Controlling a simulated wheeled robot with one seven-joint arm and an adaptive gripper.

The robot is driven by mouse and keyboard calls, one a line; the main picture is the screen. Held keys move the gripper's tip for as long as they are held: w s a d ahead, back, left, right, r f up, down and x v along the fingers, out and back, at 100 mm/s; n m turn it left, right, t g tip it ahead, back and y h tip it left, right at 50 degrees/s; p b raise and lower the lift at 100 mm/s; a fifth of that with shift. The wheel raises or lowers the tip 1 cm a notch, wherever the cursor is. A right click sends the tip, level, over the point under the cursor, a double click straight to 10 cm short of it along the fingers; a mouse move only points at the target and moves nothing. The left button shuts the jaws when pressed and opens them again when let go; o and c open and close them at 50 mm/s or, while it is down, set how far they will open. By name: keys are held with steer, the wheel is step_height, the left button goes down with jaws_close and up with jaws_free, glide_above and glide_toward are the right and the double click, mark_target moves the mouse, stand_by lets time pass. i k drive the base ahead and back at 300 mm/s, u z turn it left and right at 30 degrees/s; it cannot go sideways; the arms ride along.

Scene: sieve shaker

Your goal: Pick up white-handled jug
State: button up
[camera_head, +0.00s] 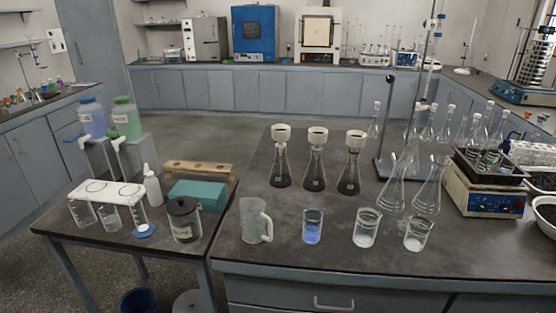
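A jug with a white handle (252,221) stands upright on the dark bench top, near its front left corner. Its body is greyish and translucent, and the handle is on its right side. A beaker with blue liquid (312,227) stands to its right, apart from it. My gripper is not in view.
Two beakers (366,228) stand farther right along the bench front. Several flasks with funnels (315,165) stand behind. A lower table (75,232) at left holds a dark jar (184,220) and a teal box (198,196). Bench (290,258) in front of the jug is clear.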

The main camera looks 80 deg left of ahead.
mark_target(254, 218)
steer(key=u, duration=2.9)
